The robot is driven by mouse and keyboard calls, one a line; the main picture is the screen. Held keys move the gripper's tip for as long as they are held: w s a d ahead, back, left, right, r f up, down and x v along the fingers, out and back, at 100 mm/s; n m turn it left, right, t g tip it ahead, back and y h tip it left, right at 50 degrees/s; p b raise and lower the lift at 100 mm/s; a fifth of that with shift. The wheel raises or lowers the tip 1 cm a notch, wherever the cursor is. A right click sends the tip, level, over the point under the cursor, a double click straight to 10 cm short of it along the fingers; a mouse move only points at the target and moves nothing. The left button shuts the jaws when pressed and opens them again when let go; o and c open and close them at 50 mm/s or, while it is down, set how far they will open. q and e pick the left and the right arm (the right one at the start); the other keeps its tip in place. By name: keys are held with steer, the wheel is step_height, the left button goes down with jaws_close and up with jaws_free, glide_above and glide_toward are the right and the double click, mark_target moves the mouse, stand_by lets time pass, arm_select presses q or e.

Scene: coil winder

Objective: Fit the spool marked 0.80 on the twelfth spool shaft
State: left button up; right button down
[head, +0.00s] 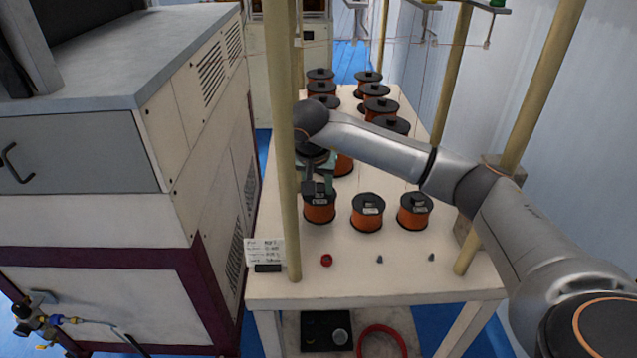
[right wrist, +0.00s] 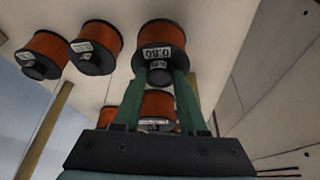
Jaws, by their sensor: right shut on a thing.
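The spool marked 0.80 (right wrist: 163,36) is orange with black flanges; its label looks like 0.80, though the middle digit is blurred. In the head view it seems to be the front-row spool (head: 319,209) at the left. My right gripper (head: 317,188) is over it from above. In the right wrist view, the green fingers of the right gripper (right wrist: 157,76) are closed on the knob on its top. I cannot tell whether its base touches the table. Bare grey shafts (head: 380,259) stand near the table's front edge; I cannot tell which is the twelfth. My left gripper is not in view.
Two similar spools (head: 367,212) (head: 413,212) stand to the right, and several more are behind. A tan post (head: 283,150) rises close to the left of the gripper.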

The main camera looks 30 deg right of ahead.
mark_target(318, 194)
steer(key=shift+f, duration=0.2)
steer(key=shift+f+b, duration=0.75)
steer(key=shift+f, duration=0.35)
steer(key=shift+f, duration=0.25)
steer(key=shift+c, duration=2.1)
jaws_free()
steer(key=shift+o, duration=0.2)
steer(key=shift+f, duration=0.15)
